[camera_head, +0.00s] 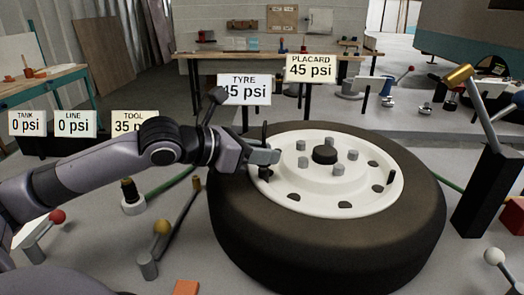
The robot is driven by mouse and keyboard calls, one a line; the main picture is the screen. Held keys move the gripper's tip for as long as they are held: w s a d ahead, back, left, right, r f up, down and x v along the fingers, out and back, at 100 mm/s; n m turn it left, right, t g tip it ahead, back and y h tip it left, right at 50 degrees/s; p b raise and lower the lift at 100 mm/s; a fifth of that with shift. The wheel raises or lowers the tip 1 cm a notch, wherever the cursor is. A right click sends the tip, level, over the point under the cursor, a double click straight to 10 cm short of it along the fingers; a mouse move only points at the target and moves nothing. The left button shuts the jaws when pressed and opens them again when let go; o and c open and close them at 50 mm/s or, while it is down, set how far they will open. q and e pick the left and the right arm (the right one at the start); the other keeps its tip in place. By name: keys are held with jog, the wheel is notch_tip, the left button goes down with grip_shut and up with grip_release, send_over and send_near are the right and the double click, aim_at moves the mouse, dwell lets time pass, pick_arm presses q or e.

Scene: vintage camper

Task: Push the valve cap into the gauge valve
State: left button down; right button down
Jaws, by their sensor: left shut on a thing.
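My left gripper (265,157) reaches in from the left and is at the left edge of the white wheel rim (310,197). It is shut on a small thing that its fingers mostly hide. A dark upright piece (264,132) shows just behind the fingers; I cannot tell whether it is the held thing. A dark spot shows on the rim just below the fingertips. I cannot make out the valve cap or the gauge valve for certain. My right gripper is not in view.
The black tyre (330,245) lies flat on the grey floor. Levers with yellow (162,227), red (57,216) and white (494,256) knobs stand around it. A black post (487,190) with a brass-ended lever stands at right. A workbench (270,56) is behind. Signs read TYRE and PLACARD 45 psi.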

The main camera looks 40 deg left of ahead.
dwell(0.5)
pick_arm(q)
jog(key=shift+f, duration=0.5)
jog(key=c, duration=0.8)
grip_release()
jog(key=shift+c, duration=0.2)
jog(key=shift+s, duration=0.1)
